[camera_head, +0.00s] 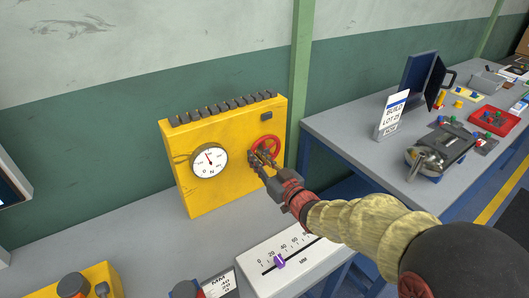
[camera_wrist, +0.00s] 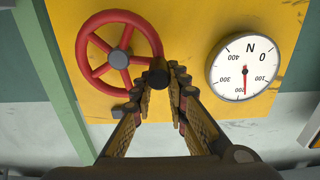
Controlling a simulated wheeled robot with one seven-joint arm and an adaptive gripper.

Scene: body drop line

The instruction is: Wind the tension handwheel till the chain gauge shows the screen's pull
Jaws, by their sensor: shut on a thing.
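The red tension handwheel (camera_head: 266,145) is on the front of a yellow box (camera_head: 232,182). It shows at upper left in the wrist view (camera_wrist: 86,52), with a dark crank knob (camera_wrist: 157,76) at its lower right rim. My gripper (camera_head: 257,160) is shut on this knob; its fingertips also show in the wrist view (camera_wrist: 173,76). The round chain gauge (camera_head: 209,161) is left of the wheel.
A white scale board (camera_head: 285,266) with a purple slider (camera_head: 280,262) lies below my arm. A green post (camera_head: 301,80) rises behind the box. A second bench (camera_head: 345,133) at right holds several parts and a lot sign (camera_head: 392,115).

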